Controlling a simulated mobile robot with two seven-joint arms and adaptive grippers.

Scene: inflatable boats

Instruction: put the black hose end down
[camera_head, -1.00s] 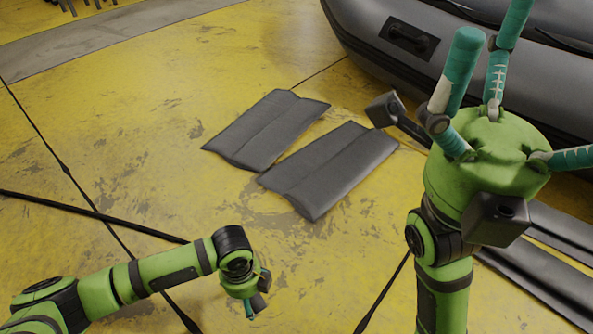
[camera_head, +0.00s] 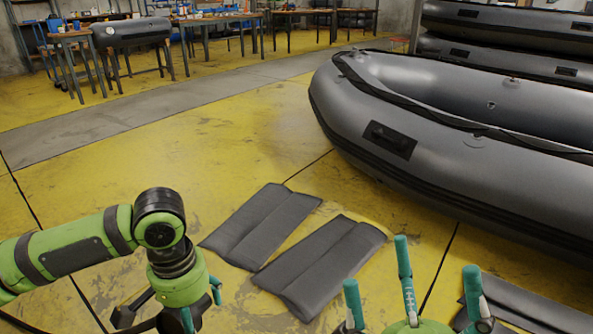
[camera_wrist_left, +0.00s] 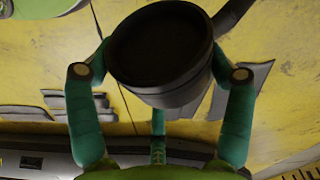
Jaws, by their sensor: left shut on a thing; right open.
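The black hose end (camera_wrist_left: 158,50) is a wide, dark round cup seen close up in the left wrist view. It sits between the teal fingers of my left gripper (camera_head: 202,316), which is shut on it. A black length runs from it toward the upper right of that view.
Two dark grey folded pads (camera_head: 262,225) (camera_head: 322,265) lie on the yellow floor (camera_head: 240,130). A big grey inflatable boat (camera_head: 450,150) fills the right side. Workbenches (camera_head: 225,18) stand at the back. Open floor lies between the pads and the benches.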

